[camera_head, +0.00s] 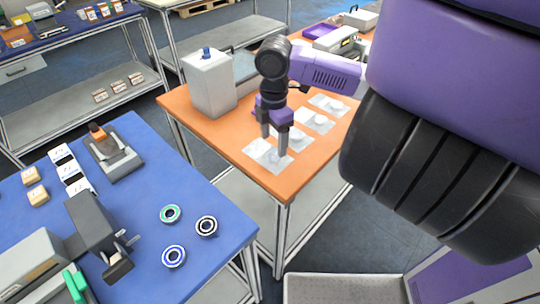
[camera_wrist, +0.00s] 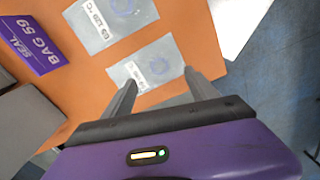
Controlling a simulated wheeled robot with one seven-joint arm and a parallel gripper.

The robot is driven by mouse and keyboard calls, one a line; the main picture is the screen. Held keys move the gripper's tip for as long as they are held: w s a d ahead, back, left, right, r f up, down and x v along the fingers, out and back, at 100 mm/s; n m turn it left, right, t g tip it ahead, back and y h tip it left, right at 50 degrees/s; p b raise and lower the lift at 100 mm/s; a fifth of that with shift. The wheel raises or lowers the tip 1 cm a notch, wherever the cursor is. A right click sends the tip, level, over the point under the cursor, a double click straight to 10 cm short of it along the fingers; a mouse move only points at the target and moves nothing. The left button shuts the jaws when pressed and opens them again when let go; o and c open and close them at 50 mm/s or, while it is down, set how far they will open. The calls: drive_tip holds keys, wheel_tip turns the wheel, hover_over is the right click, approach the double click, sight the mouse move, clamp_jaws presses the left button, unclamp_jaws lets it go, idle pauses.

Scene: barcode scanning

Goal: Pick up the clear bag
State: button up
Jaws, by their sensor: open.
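Several clear bags lie flat in a row on the orange table (camera_head: 222,137). The nearest clear bag (camera_head: 260,150) is under my gripper (camera_head: 274,148) in the head view, partly hidden by the fingers. My gripper points down, open and empty, with its fingers over this bag. In the wrist view a clear bag (camera_wrist: 150,65) with a round mark and printed text lies just ahead of and between my open fingers (camera_wrist: 162,92). Another clear bag (camera_wrist: 108,18) lies beyond it. I cannot tell whether the fingertips touch the bag.
A grey box-shaped machine (camera_head: 209,84) stands on the orange table left of the bags. A purple sign (camera_wrist: 32,42) reads SEAL BAG 59. A blue table (camera_head: 135,205) with rings and devices stands at the left.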

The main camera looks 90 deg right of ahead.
sight(274, 155)
drive_tip(key=shift+s+f+p, duration=0.15)
drive_tip(key=shift+f+p, duration=0.5)
drive_tip(key=shift+f, duration=2.15)
clamp_jaws()
drive_tip(key=shift+r, duration=0.1)
